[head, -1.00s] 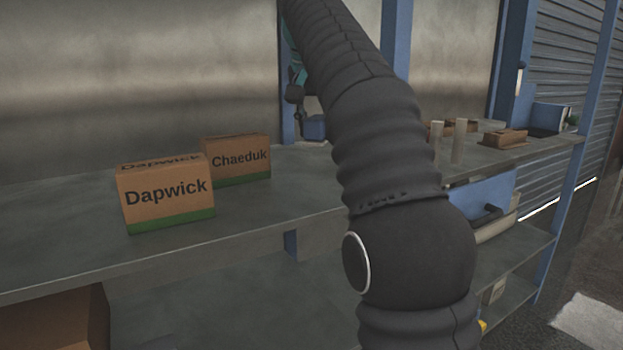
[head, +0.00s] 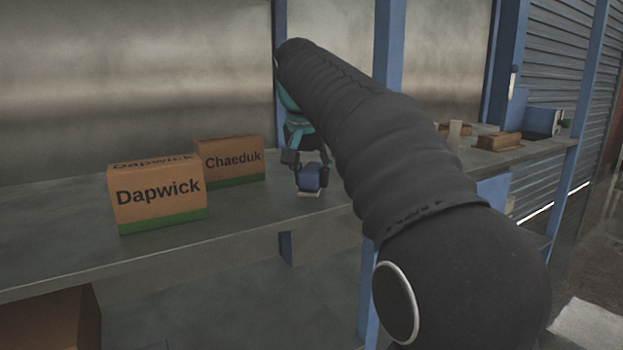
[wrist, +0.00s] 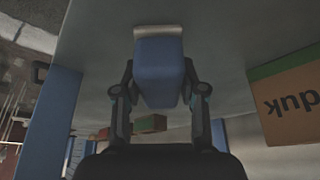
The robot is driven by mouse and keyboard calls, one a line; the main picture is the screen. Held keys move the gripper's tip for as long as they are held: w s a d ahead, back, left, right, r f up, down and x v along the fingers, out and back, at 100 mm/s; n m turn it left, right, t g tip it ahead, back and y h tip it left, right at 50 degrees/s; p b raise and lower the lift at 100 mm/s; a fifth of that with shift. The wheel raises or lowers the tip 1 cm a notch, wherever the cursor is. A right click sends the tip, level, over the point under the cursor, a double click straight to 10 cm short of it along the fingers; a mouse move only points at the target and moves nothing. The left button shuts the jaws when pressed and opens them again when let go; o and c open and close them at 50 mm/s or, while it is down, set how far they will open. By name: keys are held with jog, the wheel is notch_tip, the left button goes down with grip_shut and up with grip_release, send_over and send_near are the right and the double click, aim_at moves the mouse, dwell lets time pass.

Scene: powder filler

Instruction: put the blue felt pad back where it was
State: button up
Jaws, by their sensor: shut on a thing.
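The blue felt pad (head: 312,177) is a small blue block with a pale strip along its lower edge. My gripper (head: 306,160) is shut on it, just right of the Chaeduk box and over the shelf top. In the wrist view the blue felt pad (wrist: 160,75) sits between the two fingers of my gripper (wrist: 160,92), with its pale strip at the far end. The pale strip appears at or very near the shelf surface; I cannot tell whether it touches.
The Dapwick box (head: 157,194) and the Chaeduk box (head: 228,160) stand left of my gripper on the grey shelf (head: 255,215). A blue post (head: 390,50) rises to the right. Wooden trays (head: 502,141) and a pale cylinder (head: 454,135) stand farther right. Shelf in front is clear.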

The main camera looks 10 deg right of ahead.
jog(key=shift+f, duration=0.15)
jog(key=o, duration=1.1)
jog(key=p+v, duration=0.2)
jog(key=v, duration=1)
jog(key=s+d+f+n+y, duration=0.1)
jog(key=s+f+n, duration=0.1)
jog(key=s+f, duration=1.1)
jog(key=s+d+f+n+t+y, duration=0.1)
jog(key=s+f+n, duration=0.2)
jog(key=s+f, duration=1)
notch_tip(320, 180, down, 7)
jog(key=shift+r+t, duration=0.2)
jog(key=shift+t, duration=0.1)
jog(key=shift+d, duration=0.1)
